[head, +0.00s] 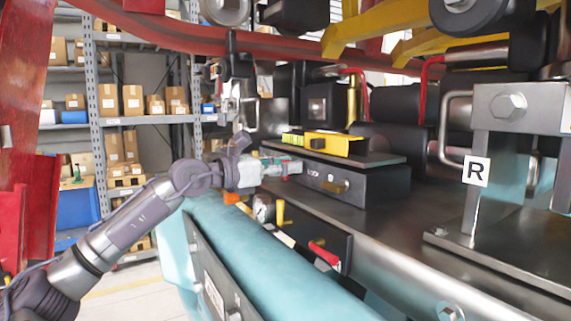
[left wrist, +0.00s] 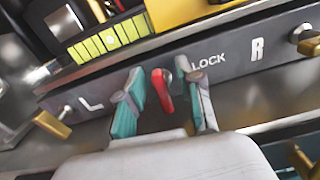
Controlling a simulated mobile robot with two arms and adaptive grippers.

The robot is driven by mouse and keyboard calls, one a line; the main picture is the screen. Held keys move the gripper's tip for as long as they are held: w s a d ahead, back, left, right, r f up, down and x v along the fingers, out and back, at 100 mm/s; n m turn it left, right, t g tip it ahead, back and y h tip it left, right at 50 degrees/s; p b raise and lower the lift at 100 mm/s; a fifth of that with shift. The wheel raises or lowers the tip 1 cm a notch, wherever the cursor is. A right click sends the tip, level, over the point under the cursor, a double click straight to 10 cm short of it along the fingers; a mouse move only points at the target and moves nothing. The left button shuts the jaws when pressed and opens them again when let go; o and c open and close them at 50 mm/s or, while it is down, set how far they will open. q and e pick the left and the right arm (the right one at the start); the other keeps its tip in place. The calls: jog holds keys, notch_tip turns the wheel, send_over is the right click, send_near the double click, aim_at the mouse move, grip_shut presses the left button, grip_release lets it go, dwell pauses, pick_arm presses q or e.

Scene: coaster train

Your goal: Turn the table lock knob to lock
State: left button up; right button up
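The red lock knob (left wrist: 162,90) is on the front face of the dark panel (left wrist: 235,78), just left of the word LOCK. Its handle hangs roughly downward in the left wrist view. My left gripper (left wrist: 165,112) is open, with one teal-padded finger on each side of the knob and visible gaps between. In the head view my left gripper (head: 284,168) is at the left part of the panel front (head: 325,178). The gripper mostly hides the red knob there. My right gripper is not in view.
Brass knobs sit by the L (left wrist: 50,123) and the R (left wrist: 303,36). A yellow tool (head: 335,144) lies on the table top (head: 385,158). Below are a gauge (head: 263,208), a red handle (head: 325,254) and a teal beam (head: 245,255). A metal frame marked R (head: 476,171) stands right.

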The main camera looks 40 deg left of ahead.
pick_arm(q)
grip_shut()
jog(key=shift+m, duration=0.4)
jog(key=shift+d+m, duration=0.1)
jog(key=shift+m, duration=0.5)
jog(key=m, duration=0.2)
jog(key=m+b, duration=0.1)
jog(key=m, duration=0.1)
jog(key=shift+d+f, duration=0.15)
jog(key=shift+d, duration=0.05)
jog(key=m, duration=0.3)
jog(key=m+b, duration=0.1)
jog(key=m, duration=0.1)
jog(key=shift+s+d+f+m, duration=0.1)
jog(key=shift+d+f+m, duration=0.1)
jog(key=shift+m, duration=0.2)
jog(key=m, duration=0.1)
jog(key=m+b, duration=0.1)
jog(key=m, duration=0.3)
jog(key=shift+f, duration=0.3)
jog(key=shift+m, duration=0.3)
